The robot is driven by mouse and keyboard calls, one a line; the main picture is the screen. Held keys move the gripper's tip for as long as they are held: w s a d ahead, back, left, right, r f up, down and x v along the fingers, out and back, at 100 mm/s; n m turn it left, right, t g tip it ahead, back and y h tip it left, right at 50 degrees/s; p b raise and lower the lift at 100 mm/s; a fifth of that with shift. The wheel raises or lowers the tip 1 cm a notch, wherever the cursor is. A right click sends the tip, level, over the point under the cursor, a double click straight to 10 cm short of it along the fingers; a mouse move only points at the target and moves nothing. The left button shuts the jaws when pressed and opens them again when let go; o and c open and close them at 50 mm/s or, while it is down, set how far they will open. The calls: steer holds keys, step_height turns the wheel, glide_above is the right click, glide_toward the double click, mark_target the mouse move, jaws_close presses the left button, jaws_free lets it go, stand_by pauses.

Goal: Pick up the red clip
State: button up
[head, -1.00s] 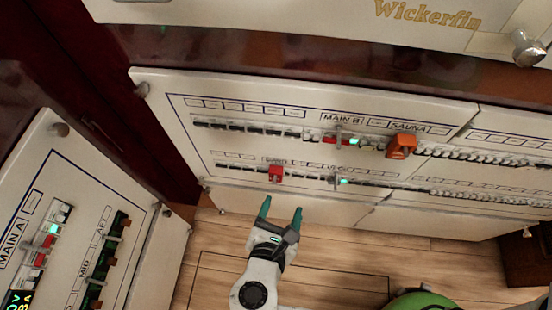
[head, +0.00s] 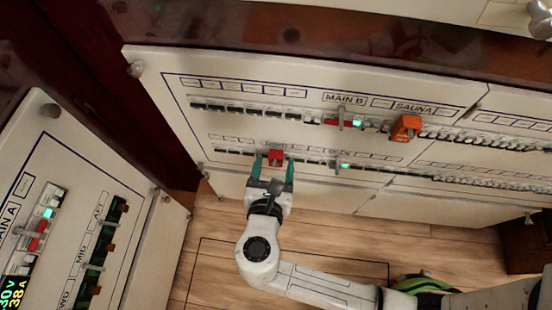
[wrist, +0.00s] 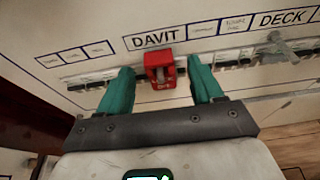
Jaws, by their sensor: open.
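The red clip (head: 276,156) sits on the lower breaker row of the white panel. In the wrist view the red clip (wrist: 160,70) is under the DAVIT label. My gripper (head: 274,163) has green fingers, one on each side of the clip. In the wrist view my gripper (wrist: 161,82) is open, with visible gaps between each finger and the clip. The clip's body is in plain view between the fingers. I cannot tell how far the fingertips are from the panel.
An orange clip (head: 406,127) is on the upper row by the SAUNA label. A metal bracket (wrist: 280,44) sticks out to the right in the wrist view. A second panel (head: 75,215) stands at the left. Wooden floor (head: 430,243) lies below.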

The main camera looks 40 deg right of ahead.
steer(key=shift+w+d+f, duration=0.15)
steer(key=shift+w+d, duration=0.3)
steer(key=shift+w, duration=0.05)
steer(key=shift+c, duration=0.3)
steer(key=c, duration=1.1)
